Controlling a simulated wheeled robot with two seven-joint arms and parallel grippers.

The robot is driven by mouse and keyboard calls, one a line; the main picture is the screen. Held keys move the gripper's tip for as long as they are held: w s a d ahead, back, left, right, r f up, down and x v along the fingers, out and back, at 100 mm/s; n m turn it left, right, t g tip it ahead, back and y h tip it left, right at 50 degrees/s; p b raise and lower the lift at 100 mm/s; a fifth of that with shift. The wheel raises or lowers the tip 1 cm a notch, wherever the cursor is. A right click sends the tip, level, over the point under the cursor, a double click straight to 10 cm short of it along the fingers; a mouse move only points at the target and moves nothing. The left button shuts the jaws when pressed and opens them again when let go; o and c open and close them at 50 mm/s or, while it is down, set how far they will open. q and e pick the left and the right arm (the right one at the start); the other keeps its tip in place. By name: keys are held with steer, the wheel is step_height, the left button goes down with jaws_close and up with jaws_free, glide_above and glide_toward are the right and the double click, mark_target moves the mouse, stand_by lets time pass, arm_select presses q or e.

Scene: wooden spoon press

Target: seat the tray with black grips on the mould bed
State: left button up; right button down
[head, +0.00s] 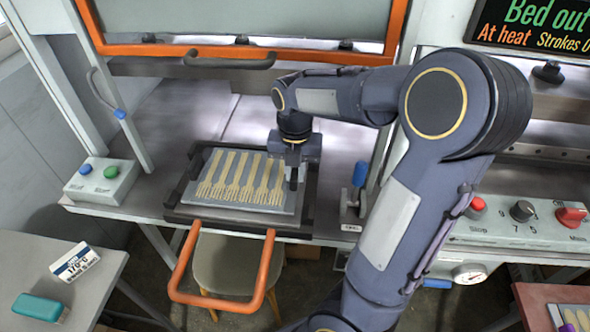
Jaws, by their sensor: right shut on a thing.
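The tray (289,205) is a flat grey plate with a row of pale wooden forks on it. It lies over the dark mould bed (185,214), within its frame; I cannot tell if it rests fully flat. The bed is out toward the front, with an orange loop handle (220,302) hanging out from its front. My right gripper (293,179) is at the tray's right edge, shut on what looks like its black grip, which is mostly hidden by the fingers. My left gripper is not in view.
Behind the bed is a raised orange-framed guard (250,50) with a dark handle. A button box (103,182) stands left, a blue-handled lever (358,175) right. Another fork tray (572,318) shows lower right.

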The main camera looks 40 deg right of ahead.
steer(key=shift+f+b, duration=0.3)
steer(key=shift+f, duration=0.1)
steer(key=c, duration=1.3)
jaws_free()
step_height(320, 180, up, 8)
steer(key=shift+f+p, duration=0.1)
steer(key=shift+p, duration=0.2)
steer(key=shift+s+a+m, duration=0.25)
steer(key=shift+m, duration=0.25)
steer(key=s+a+f+m+t+y, duration=0.1)
steer(key=s+a+m, duration=0.3)
steer(key=m, duration=0.5)
steer(key=s+a+f+m+t+y, duration=0.1)
steer(key=s+a+m, duration=0.3)
steer(key=m, duration=0.5)
steer(key=s+a+f+m+t+y, duration=0.1)
steer(key=s+a+m+t, duration=0.2)
steer(key=a+m, duration=0.3)
steer(key=shift+s+a+f+m+t+y, duration=0.2)
steer(key=shift+s+m, duration=0.2)
steer(key=shift+m, duration=0.35)
steer(key=shift+s+a+f+m+t+y, duration=0.1)
steer(key=shift+s+a+f+m+y, duration=0.2)
steer(key=shift+m, duration=0.45)
